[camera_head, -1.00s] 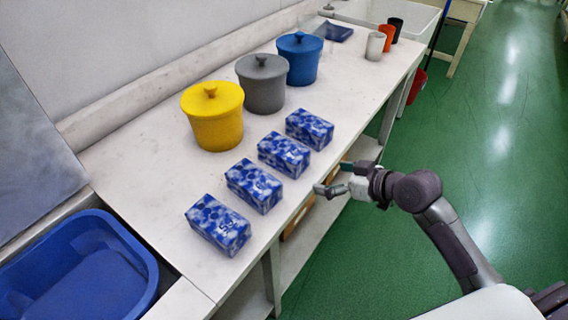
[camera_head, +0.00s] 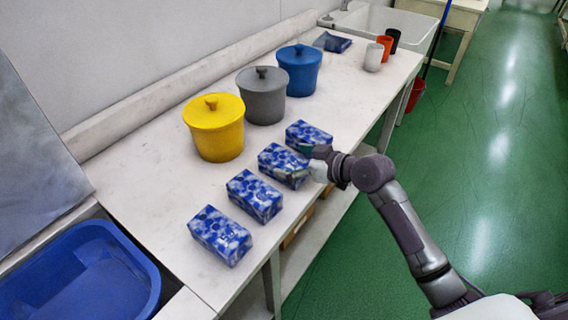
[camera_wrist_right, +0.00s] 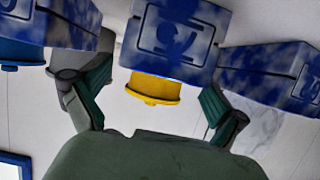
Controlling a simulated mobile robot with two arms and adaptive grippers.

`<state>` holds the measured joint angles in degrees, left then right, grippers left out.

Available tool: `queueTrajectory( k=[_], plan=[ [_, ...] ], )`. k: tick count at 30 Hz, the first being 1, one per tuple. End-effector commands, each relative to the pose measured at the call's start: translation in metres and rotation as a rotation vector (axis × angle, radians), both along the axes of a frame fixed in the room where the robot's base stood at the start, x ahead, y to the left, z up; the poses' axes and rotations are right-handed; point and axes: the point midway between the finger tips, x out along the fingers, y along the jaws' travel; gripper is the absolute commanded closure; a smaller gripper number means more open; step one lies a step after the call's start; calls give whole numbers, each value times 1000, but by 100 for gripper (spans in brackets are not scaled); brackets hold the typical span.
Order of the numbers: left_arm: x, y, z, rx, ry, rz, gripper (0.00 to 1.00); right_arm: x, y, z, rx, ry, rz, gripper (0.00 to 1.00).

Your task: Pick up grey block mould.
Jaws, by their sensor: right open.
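Several blue-and-white patterned blocks stand in a row along the table's front edge; none looks plain grey. My right gripper (camera_head: 298,163) is open at the right end of the third block from the near end (camera_head: 276,160). In the right wrist view, a patterned block (camera_wrist_right: 175,38) fills the space ahead of my open fingers (camera_wrist_right: 155,82). The head view does not show clearly whether the fingers touch it. A grey lidded pot (camera_head: 262,98) stands behind the row. My left gripper is not in view.
A yellow pot (camera_head: 217,135) and a blue pot (camera_head: 299,76) flank the grey pot. Neighbouring blocks (camera_head: 308,133) (camera_head: 254,197) stand close on both sides. A blue basin (camera_head: 85,280) is at the lower left. White, orange and black cups (camera_head: 374,58) stand at the far end.

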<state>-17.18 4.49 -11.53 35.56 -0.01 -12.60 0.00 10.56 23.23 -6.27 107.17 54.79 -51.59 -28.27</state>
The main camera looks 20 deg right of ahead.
Motion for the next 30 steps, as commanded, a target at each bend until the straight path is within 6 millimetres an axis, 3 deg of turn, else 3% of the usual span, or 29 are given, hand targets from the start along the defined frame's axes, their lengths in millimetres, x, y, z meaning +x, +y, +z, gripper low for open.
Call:
queueTrajectory(
  k=[6,14,30],
  plan=[
    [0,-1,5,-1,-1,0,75,22,14,-10,1,1,0,2],
    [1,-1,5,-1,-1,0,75,23,15,-13,-1,1,0,2],
    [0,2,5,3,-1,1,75,23,15,-12,0,1,0,90]
  ],
)
